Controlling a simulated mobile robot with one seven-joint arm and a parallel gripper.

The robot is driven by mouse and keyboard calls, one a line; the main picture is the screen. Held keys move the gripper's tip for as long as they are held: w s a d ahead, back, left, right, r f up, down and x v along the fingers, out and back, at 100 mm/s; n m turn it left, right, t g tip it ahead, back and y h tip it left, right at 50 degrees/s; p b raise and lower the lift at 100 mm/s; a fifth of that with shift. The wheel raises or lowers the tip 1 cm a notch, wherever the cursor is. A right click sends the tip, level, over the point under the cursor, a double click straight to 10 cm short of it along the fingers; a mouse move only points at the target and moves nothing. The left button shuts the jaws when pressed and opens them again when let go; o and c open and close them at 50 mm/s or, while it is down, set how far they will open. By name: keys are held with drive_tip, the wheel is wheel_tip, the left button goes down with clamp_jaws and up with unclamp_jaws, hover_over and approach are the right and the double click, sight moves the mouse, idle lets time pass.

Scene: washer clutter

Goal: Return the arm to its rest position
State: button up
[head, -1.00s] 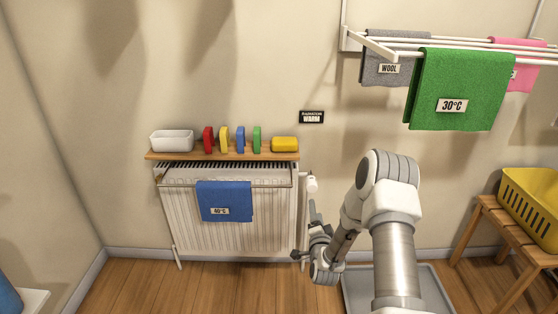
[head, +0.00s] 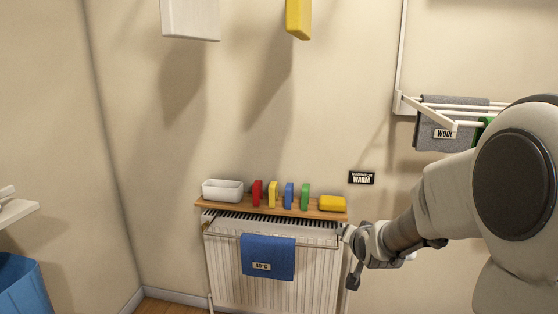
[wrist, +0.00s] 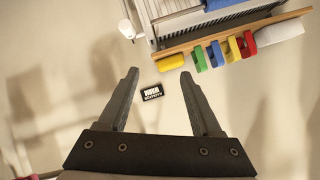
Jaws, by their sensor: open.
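My gripper (wrist: 159,72) is open and empty in the wrist view, its two fingers spread apart with the wall and a small black sign (wrist: 170,63) showing between them. In the head view my arm comes in from the right, and the gripper end is at the right side of the radiator (head: 270,272), partly hidden by my wrist. A blue cloth (head: 268,257) with a label hangs over the radiator's front. The wooden shelf (head: 228,206) lies above the radiator.
On the shelf stand a white tray (head: 222,190), red, yellow, blue and green blocks, and a yellow item (head: 333,203). A drying rack (head: 428,111) with a grey cloth (head: 440,134) is on the right wall. A blue bin (head: 20,285) stands at lower left.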

drive_tip(key=s+a+r+n+g, duration=0.1)
drive_tip(key=s+r+n+g, duration=0.1)
drive_tip(key=s, duration=0.8)
drive_tip(key=s+a+r+n+g, duration=0.1)
drive_tip(key=s+r+n+g, duration=0.15)
drive_tip(key=s, duration=0.75)
drive_tip(key=s+a+r+n+g, duration=0.1)
drive_tip(key=s+a+r, duration=0.15)
drive_tip(key=s, duration=0.85)
wheel_tip(320, 180, up, 28)
drive_tip(key=p, duration=2.8)
drive_tip(key=shift+s+d+r+y, duration=0.15)
drive_tip(key=shift+s+d+y, duration=0.15)
drive_tip(key=shift+d, duration=0.1)
